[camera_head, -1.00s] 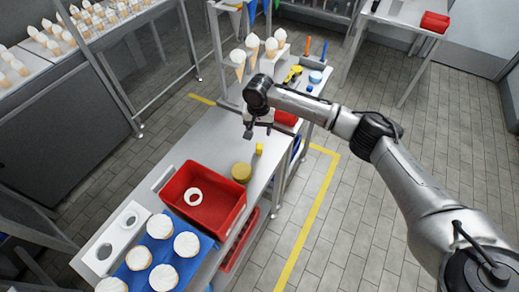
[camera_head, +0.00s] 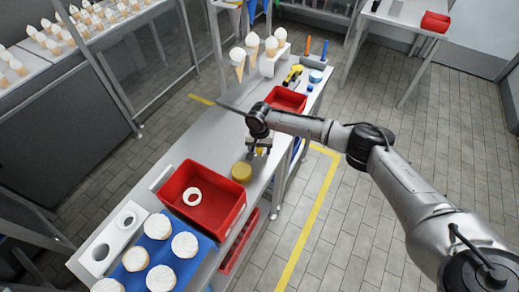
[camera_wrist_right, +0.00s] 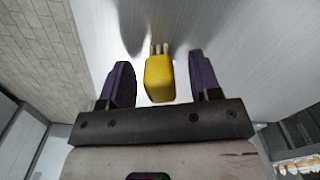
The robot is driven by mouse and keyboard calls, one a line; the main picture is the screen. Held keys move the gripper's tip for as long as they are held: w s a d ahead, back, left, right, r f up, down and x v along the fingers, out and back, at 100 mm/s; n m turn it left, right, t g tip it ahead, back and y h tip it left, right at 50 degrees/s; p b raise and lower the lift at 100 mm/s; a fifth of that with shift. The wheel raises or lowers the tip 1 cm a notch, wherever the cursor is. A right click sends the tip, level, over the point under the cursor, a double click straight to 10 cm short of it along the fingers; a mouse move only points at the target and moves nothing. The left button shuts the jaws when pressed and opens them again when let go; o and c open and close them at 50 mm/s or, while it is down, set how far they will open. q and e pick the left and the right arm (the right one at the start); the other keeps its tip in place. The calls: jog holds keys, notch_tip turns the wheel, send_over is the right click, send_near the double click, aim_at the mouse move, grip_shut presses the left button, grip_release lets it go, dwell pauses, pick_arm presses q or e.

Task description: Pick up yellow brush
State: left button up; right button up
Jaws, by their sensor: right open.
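The yellow brush (camera_wrist_right: 159,79) is a small yellow block with short pale prongs at its far end. It stands on the light tabletop, between my right gripper's two dark fingers (camera_wrist_right: 158,80) in the wrist view, with a gap on each side. In the head view, my right gripper (camera_head: 258,150) is over the table and hides most of the brush (camera_head: 260,152). The right gripper is open and empty. My left gripper is not in view.
A blue tray (camera_head: 206,244) bears white-topped round items. Another red bin (camera_head: 287,99) and cones (camera_head: 252,47) are further back.

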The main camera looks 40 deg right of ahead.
jog(key=shift+f, duration=0.2)
jog(key=shift+c, duration=0.2)
jog(key=shift+c, duration=0.8)
jog(key=c, duration=0.9)
jog(key=shift+o, duration=0.2)
jog(key=shift+r, duration=0.15)
